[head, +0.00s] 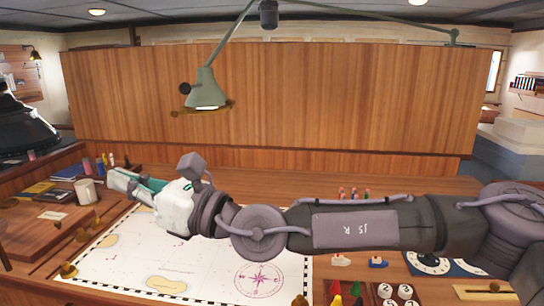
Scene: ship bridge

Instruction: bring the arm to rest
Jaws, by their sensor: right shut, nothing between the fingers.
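My right arm (370,225) comes in from the right and stretches across the view to the left, above the desk. Its gripper (118,180) is at the far left end of the arm, over the chart's upper left side near a white mug (86,191). The gripper is shut and holds nothing. My left gripper is not in view.
A chart (130,265) with a compass rose lies on the wooden desk, partly hidden by my arm. Books (37,190) and pens stand at left. Small coloured pieces (345,290) and dials (430,264) are at right. A green lamp (205,90) hangs above.

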